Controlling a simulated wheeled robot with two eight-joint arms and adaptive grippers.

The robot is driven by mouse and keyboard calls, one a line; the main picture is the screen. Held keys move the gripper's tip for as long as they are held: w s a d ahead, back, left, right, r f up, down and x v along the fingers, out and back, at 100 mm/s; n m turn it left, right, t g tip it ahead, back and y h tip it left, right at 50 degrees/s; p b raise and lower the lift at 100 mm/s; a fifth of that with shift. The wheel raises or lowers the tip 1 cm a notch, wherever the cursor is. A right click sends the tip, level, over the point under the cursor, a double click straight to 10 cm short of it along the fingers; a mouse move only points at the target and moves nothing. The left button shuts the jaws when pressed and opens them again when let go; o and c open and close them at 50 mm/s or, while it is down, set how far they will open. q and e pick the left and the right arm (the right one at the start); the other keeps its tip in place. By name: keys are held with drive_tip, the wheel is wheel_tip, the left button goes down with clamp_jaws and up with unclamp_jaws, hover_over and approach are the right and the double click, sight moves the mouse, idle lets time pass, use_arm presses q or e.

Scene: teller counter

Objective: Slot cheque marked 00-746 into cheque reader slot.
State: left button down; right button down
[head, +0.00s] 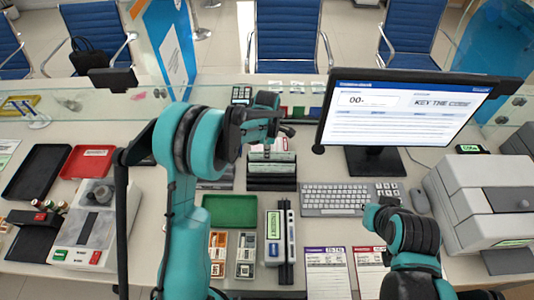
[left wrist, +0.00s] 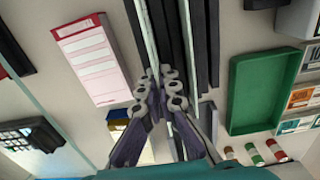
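Pale cheques (head: 272,157) stand in a dark slotted rack (head: 271,184) behind the green tray; their markings are too small to read. My left gripper (head: 278,112) is above the back of this rack. In the left wrist view its fingertips (left wrist: 161,78) are close together, with the pale edge of a cheque (left wrist: 150,35) running between them; I cannot tell if they press on it. A narrow device with a dark lane and green display, seemingly the cheque reader (head: 274,226), lies in front of the rack. My right gripper is not in view; only its arm shows.
A monitor (head: 400,110) showing "00-" and "KEY THE CODE" stands behind the keyboard (head: 345,198). A green tray (head: 230,211) lies left of the reader. A grey machine (head: 490,200) stands at right. A glass screen runs along the back. Slip pads (head: 327,275) lie in front.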

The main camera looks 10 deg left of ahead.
use_arm(q)
wheel_tip(320, 180, up, 12)
drive_tip(key=p, duration=0.7)
drive_tip(key=shift+f, duration=0.25)
idle(1.0)
idle(0.4)
